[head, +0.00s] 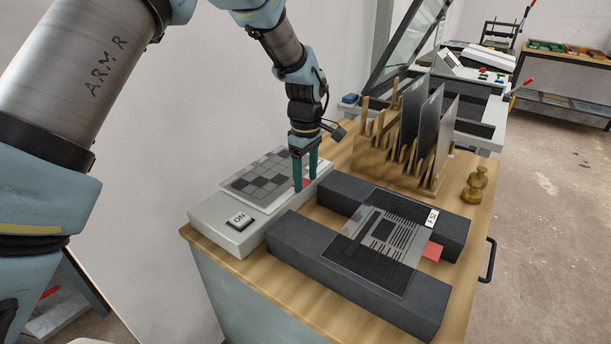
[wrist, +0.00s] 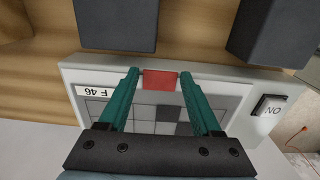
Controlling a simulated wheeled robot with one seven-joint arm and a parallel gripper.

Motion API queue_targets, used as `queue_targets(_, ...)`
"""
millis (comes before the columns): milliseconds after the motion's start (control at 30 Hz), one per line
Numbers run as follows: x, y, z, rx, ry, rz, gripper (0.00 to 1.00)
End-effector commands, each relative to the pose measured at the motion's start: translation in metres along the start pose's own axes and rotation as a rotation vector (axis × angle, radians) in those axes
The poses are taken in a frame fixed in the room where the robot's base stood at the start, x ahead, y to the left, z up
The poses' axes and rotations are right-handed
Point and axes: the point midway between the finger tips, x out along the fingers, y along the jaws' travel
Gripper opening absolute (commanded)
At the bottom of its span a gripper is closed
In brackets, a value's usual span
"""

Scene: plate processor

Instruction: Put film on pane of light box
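The light box (head: 209,215) is a pale box with an ON button at the left of the table. A film with a grey checker pattern (head: 262,181) lies on its top; the wrist view shows its F 46 label (wrist: 95,91) and red tab (wrist: 160,81). A second film, dark with print (head: 384,240), bridges two dark blocks; its red tab (head: 433,251) sticks out to the right. My gripper (head: 306,189) is over the checker film's tab edge, its green fingers (wrist: 159,75) apart on either side of the red tab. I cannot tell the exact height.
The dark front block (head: 300,265) and rear block (head: 345,192) stand close beside the light box. A wooden rack (head: 375,161) holds upright plates behind. A brass weight (head: 475,186) stands at the right. A machine with a raised lid (head: 408,40) is further back.

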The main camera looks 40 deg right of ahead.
Motion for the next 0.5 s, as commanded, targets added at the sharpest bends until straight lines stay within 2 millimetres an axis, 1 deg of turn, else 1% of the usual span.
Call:
queue_targets(33,0.002,-0.002,0.000,0.000,-0.001,-0.005,0.78)
queue_targets(100,0.002,-0.002,0.000,0.000,-0.001,-0.006,0.85)
queue_targets(333,0.002,-0.002,0.000,0.000,-0.001,-0.007,0.85)
queue_targets(433,-0.005,-0.002,0.000,0.000,-0.001,-0.006,0.85)
queue_targets(500,-0.015,-0.001,0.000,0.000,-0.001,-0.004,0.85)
